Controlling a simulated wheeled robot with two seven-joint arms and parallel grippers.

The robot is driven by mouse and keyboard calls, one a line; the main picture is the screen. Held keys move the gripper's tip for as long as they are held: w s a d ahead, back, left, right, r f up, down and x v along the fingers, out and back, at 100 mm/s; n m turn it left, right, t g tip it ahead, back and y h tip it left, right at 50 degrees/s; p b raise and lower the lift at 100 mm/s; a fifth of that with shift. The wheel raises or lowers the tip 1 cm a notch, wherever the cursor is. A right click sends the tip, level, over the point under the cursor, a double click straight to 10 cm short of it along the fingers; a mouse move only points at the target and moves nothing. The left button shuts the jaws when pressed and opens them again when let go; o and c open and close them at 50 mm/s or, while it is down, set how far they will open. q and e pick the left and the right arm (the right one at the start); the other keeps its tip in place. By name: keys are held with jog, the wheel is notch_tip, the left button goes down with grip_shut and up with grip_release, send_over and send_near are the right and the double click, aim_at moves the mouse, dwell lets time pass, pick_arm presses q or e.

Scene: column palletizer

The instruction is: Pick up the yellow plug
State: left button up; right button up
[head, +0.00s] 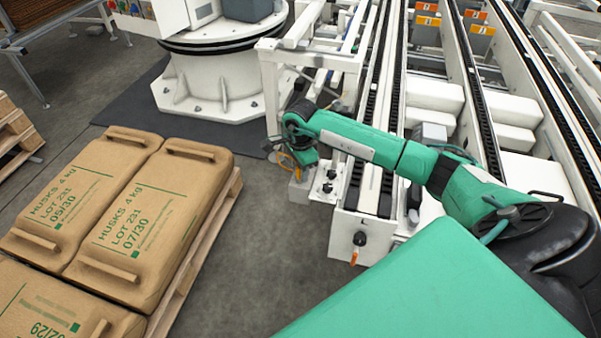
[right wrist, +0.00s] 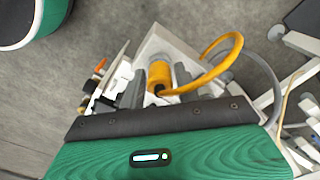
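The yellow plug (right wrist: 160,74) shows in the right wrist view, with an orange-yellow cable looping from it to the right. It sits at a pale box-like fixture (right wrist: 158,38), which in the head view (head: 299,190) stands beside the end of the conveyor. My right gripper (right wrist: 158,88) is over the plug, with grey fingers on either side of it. The fingers look apart, and I cannot tell whether they touch the plug. In the head view, my right gripper (head: 298,165) points down at the fixture and partly hides the plug. My left gripper is out of view.
The white conveyor (head: 345,235) with an orange-handled valve (head: 356,250) is right of the fixture. Brown husk sacks (head: 150,225) lie on a wooden pallet (head: 205,245) at left. A white pedestal (head: 215,80) stands behind. Grey floor between is clear.

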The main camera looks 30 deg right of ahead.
jog(key=c, duration=0.6)
